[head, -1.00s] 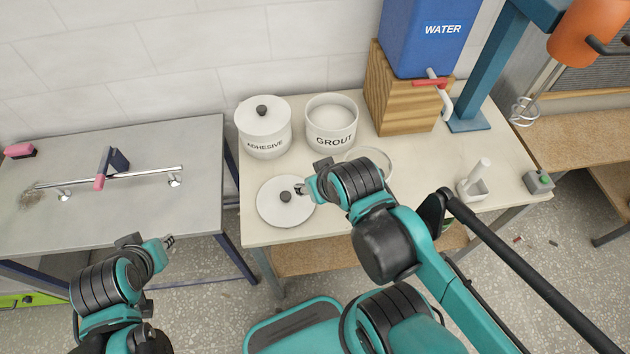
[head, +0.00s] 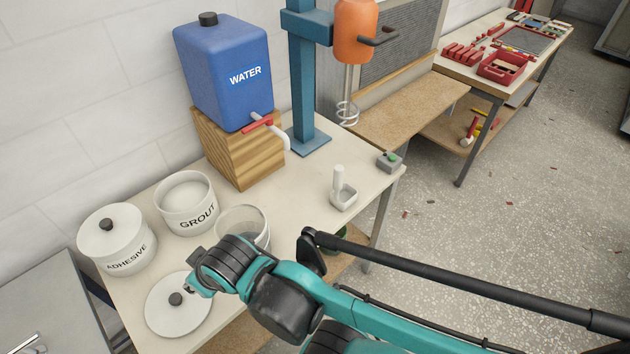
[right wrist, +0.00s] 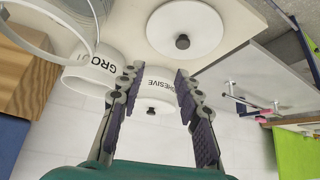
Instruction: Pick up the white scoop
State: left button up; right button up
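The white scoop (head: 343,191) stands on the cream table near its right edge, its handle pointing up. My right gripper (head: 190,287) is well to the left of the scoop, over the table by a loose white lid (head: 165,318) with a black knob. The right wrist view shows my right gripper (right wrist: 157,74) open and empty, its two dark-padded fingers spread apart. The scoop does not show in that view. My left gripper is out of view.
A grout pot (head: 186,202), a lidded adhesive pot (head: 117,240) and a clear container (head: 259,236) stand left of the scoop. A blue water tank (head: 225,75) on a wooden block (head: 235,158) stands behind. A small grey box (head: 389,161) with a green button sits right of the scoop.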

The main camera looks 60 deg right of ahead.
aim_at(344, 196)
jog(key=z, duration=2.3)
